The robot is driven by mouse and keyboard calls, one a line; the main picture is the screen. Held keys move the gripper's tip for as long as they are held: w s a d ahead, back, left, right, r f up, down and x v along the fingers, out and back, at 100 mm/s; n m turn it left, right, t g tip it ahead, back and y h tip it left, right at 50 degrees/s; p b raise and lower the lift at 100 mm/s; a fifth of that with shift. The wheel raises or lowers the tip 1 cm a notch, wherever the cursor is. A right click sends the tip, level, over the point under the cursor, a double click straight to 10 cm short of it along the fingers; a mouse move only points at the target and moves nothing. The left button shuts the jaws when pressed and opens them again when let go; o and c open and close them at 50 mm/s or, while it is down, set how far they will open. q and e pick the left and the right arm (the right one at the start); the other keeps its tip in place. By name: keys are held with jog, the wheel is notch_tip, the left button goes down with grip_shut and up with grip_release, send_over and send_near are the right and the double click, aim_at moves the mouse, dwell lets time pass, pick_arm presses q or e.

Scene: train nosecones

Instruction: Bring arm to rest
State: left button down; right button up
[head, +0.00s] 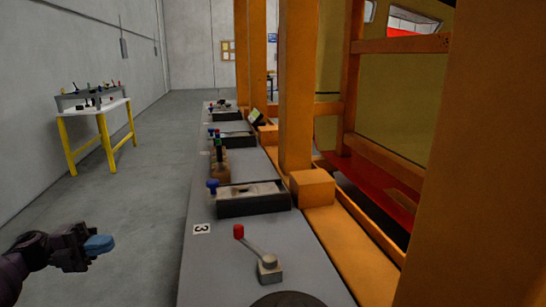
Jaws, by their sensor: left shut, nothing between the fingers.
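My left arm comes in from the left edge, low in the head view. My left gripper (98,244) is shut and empty, its blue fingertips together. It hangs over the floor, to the left of the long grey bench and apart from it. My right gripper is not in the picture.
The grey bench (222,262) carries a red-knobbed lever (266,262), a dark tray (252,200) and more levers farther back. Orange posts (296,90) stand along its right side. A yellow-legged table (110,110) stands by the left wall. The grey floor (135,200) between is clear.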

pick_arm(q)
jog(key=s+d+f+n+t+y+p, duration=0.35)
jog(key=s+f+n+t, duration=0.3)
jog(key=n, duration=0.25)
jog(key=s+d+f+n+t+y+p, duration=0.2)
jog(key=s+d+f+n+t+y, duration=0.3)
jog(key=s+n+t, duration=0.4)
jog(key=s+f+n+g+y+p, duration=0.1)
jog(key=s+f+n+g+y, duration=0.1)
jog(key=s, duration=0.5)
jog(key=s+d+f+n+g+y+p, duration=0.1)
jog(key=s+f+n+g+y, duration=0.2)
jog(key=s+n+y, duration=0.2)
jog(key=s+f+n+g+y+p, duration=0.2)
jog(key=s+f+n+y, duration=0.1)
jog(key=s+n, duration=0.4)
jog(key=s, duration=0.3)
jog(key=shift+d, duration=0.3)
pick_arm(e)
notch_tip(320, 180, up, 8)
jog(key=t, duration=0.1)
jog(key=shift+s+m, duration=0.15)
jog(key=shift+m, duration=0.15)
pick_arm(q)
jog(key=shift+f+g, duration=0.15)
jog(key=shift+g, duration=0.1)
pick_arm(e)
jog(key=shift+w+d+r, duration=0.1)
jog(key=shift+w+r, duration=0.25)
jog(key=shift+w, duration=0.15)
